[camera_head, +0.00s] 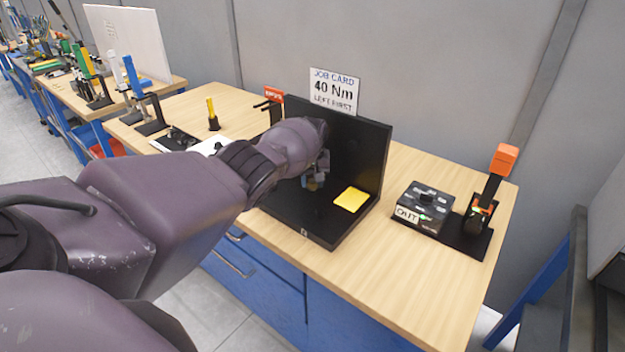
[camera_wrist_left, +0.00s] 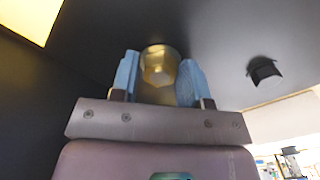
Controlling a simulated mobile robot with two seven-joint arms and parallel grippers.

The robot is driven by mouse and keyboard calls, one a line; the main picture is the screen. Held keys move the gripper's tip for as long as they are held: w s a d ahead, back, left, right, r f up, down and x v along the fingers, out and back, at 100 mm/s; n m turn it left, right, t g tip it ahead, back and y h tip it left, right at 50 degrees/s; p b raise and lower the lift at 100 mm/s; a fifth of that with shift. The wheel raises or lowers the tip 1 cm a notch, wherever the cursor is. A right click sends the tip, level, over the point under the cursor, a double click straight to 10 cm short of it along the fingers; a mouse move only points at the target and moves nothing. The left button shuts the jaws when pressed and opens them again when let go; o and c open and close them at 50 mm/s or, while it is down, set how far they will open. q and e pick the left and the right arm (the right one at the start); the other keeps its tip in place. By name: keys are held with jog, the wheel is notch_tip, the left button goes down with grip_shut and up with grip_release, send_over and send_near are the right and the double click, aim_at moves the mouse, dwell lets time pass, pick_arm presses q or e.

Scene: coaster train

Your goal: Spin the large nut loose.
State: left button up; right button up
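The large nut (camera_wrist_left: 160,66) is a gold hexagonal piece on the black panel in the left wrist view. The two blue fingers of my left gripper (camera_wrist_left: 158,80) stand on either side of it and appear to press on its sides. In the head view my left gripper (camera_head: 316,180) is mostly hidden behind my own wrist, in front of the black fixture (camera_head: 365,155), and the nut is hidden there. My right gripper is in neither view.
A yellow pad (camera_head: 351,199) lies on the fixture's base. A job card (camera_head: 334,91) reading 40 Nm stands behind. A black OUT box (camera_head: 425,205) and an orange-topped tool (camera_head: 503,160) stand at right. A short black post (camera_wrist_left: 264,70) projects beside the nut. The wooden bench (camera_head: 410,270) is clear in front.

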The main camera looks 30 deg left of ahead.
aim_at(312, 181)
pick_arm(q)
jog(key=shift+o, duration=1.3)
jog(key=shift+r, duration=0.2)
jog(key=shift+w+r+p, duration=0.1)
jog(key=shift+r+p, duration=0.2)
jog(key=shift+r, duration=0.05)
notch_tip(312, 181, up, 10)
jog(key=p, duration=0.2)
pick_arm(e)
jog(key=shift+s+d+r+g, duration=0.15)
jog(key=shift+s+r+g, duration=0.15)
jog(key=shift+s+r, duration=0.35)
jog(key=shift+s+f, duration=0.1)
